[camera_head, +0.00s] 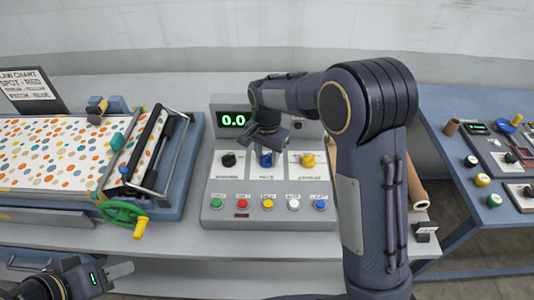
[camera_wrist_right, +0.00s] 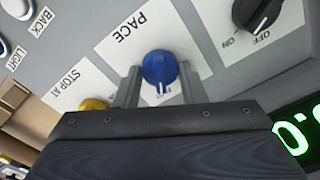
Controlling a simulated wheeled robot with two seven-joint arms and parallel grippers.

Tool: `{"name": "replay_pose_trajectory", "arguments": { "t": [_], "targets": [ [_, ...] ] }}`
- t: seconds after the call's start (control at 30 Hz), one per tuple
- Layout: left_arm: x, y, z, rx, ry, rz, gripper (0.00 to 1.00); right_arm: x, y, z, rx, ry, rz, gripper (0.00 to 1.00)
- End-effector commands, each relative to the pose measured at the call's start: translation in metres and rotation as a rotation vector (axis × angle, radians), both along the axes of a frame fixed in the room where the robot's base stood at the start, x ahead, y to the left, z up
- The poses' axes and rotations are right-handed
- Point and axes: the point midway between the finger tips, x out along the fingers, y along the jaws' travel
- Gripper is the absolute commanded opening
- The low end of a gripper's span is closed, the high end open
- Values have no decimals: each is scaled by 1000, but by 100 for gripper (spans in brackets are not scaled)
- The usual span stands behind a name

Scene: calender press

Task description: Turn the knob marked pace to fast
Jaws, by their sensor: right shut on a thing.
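The blue pace knob (camera_wrist_right: 159,67) sits on a white plate marked PACE in the right wrist view. Its white pointer line faces the bottom of that view, toward my gripper. My right gripper (camera_wrist_right: 159,88) has one finger on each side of the knob and is shut on it. In the head view the knob (camera_head: 265,160) shows just below my right gripper (camera_head: 267,141), which partly hides its plate. The end marks of its scale are not readable. My left gripper (camera_head: 118,271) is at the lower left, away from the panel; its jaw gap is not clear.
The grey control panel (camera_head: 213,190) also holds a black knob (camera_head: 229,160), a yellow knob (camera_head: 307,160), a row of coloured buttons and a display (camera_head: 233,119) reading 0.0. A press with a green handwheel (camera_head: 122,214) stands left. Another bench (camera_head: 480,212) stands right.

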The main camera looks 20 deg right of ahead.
Motion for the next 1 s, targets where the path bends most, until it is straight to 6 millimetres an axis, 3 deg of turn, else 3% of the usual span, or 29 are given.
{"name": "replay_pose_trajectory", "arguments": {
  "t": [0.37, 0.4, 0.53, 0.83, 1.0],
  "targets": [
    [0, 0, 0, 0, 0, 0, 36, 1, 0, 1, 1, -3, -7, 14],
    [0, 0, 0, 0, 0, 0, 36, 1, 0, 1, 1, -3, -7, 41],
    [0, 0, 0, 0, 0, 0, 36, 1, 0, 1, 1, -2, -6, 58],
    [0, 0, 0, 0, 0, 0, 36, 0, 0, 1, 1, -1, -5, 59],
    [0, 0, -4, 0, 0, 0, 36, 1, 0, 20, 2, -5, -5, 59]
  ]
}}
